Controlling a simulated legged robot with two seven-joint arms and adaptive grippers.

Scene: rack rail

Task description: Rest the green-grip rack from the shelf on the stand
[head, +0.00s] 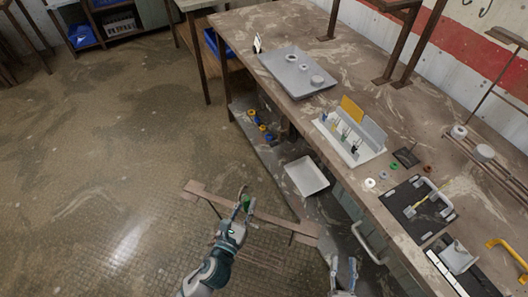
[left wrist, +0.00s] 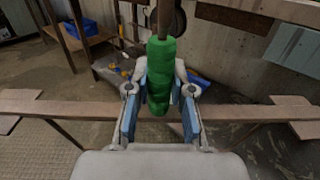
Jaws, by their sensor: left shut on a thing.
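My left gripper (head: 243,203) is shut on the green grip (left wrist: 160,80), which stands upright between its fingers in the left wrist view. A thin brown rod (left wrist: 164,18) runs up from the grip and out of the picture. Most of the rack cannot be made out. A long brown bar (head: 280,220) with wider ends and thin legs, which looks like the stand, crosses behind the left gripper; it also shows in the left wrist view (left wrist: 60,108). I cannot tell whether the held piece touches it. My right gripper (head: 343,268) is apart from it, open and empty.
The workbench (head: 290,100) runs along the right, with a grey plate (head: 298,70), a white holder (head: 350,143) and a black mat with handles (head: 405,205). A white tray (head: 306,176) lies on the lower shelf (head: 268,160). The floor to the left is clear.

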